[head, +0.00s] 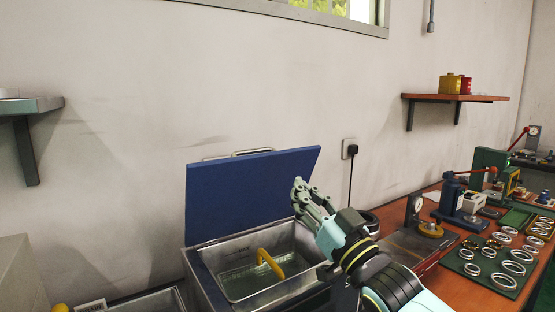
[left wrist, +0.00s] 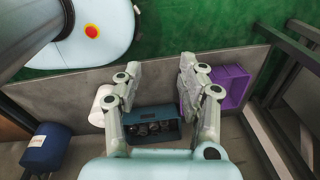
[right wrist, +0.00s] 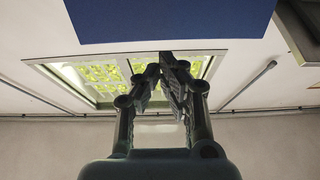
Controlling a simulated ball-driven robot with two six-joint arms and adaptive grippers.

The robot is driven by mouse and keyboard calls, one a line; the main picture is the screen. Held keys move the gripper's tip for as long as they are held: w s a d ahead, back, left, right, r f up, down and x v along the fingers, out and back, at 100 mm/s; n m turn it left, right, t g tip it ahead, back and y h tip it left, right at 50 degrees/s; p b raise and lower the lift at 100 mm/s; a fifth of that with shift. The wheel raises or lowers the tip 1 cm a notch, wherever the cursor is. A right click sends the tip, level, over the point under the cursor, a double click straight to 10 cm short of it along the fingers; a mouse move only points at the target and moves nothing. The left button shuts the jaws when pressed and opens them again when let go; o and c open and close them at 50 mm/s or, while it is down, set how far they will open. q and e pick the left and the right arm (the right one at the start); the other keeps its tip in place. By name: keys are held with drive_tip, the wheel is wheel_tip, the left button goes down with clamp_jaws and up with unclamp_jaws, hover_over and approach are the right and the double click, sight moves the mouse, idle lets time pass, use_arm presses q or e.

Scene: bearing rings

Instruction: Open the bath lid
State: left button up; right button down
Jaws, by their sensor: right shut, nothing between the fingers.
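The bath (head: 205,278) is a metal tub at the lower middle of the head view. Its blue lid (head: 250,190) stands raised, leaning back toward the wall, with a handle (head: 238,154) at its top edge. A yellow handle (head: 270,264) shows inside the bath. My right gripper (head: 298,184) is shut and empty in front of the lid's right part; I cannot tell whether it touches the lid. In the right wrist view, the shut fingers (right wrist: 168,62) point up below the blue lid (right wrist: 170,20). My left gripper (left wrist: 158,66) is open and empty, away from the bath.
A workbench (head: 405,258) to the right carries a press (head: 460,197), a dial gauge stand (head: 416,208) and several metal rings. A wall shelf (head: 455,98) is above it. Below my left gripper are a blue box (left wrist: 152,125) and a purple crate (left wrist: 228,90).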

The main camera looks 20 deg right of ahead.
sight(272, 156)
drive_tip(key=p+x, duration=0.2)
drive_tip(key=x, duration=0.6)
drive_tip(key=shift+r, duration=0.15)
drive_tip(key=shift+w+r, duration=0.1)
drive_tip(key=shift+w, duration=0.3)
drive_tip(key=shift+w+a+p, duration=0.1)
drive_tip(key=shift+w+p, duration=0.05)
drive_tip(key=shift+p, duration=0.15)
drive_tip(key=x, duration=0.3)
drive_tip(key=shift+w+r, duration=0.2)
drive_tip(key=shift+r, duration=0.2)
use_arm(q)
drive_tip(key=w+r, duration=0.2)
drive_tip(key=w, duration=0.1)
drive_tip(key=shift+r+t+b, duration=0.3)
use_arm(e)
drive_tip(key=x, duration=0.2)
drive_tip(key=f+x, duration=0.1)
drive_tip(key=x, duration=0.2)
drive_tip(key=shift+w+r, duration=0.1)
drive_tip(key=shift+w, duration=0.35)
